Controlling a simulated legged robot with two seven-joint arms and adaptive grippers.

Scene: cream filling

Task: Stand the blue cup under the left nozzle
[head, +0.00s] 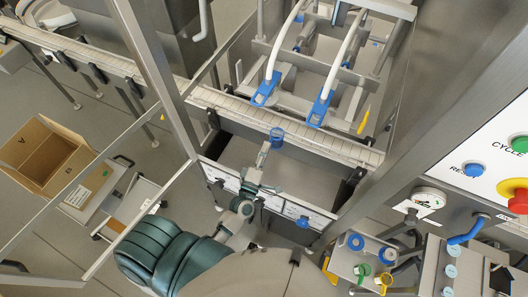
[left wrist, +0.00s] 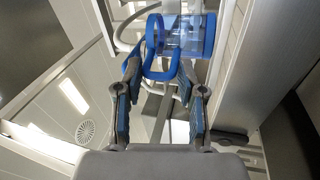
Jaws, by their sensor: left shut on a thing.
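The blue cup (head: 277,138) is a clear cup with blue bands and a blue handle. My left gripper (head: 264,152) is shut on it, in front of the nozzles. In the left wrist view the cup (left wrist: 183,36) lies across the picture, with its handle between the fingertips (left wrist: 161,76). The left nozzle (head: 264,93) is a blue tip on a white hose, farther back and slightly left of the cup. The right nozzle (head: 320,108) is similar. The cup is clear of both nozzles in the head view. My right gripper is not in view.
A conveyor (head: 320,140) with raised edges runs below the nozzles. A metal frame post (head: 160,75) stands left of my arm. A control panel (head: 490,150) with buttons is at the right. An open cardboard box (head: 45,155) and a cart (head: 125,205) are at the left.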

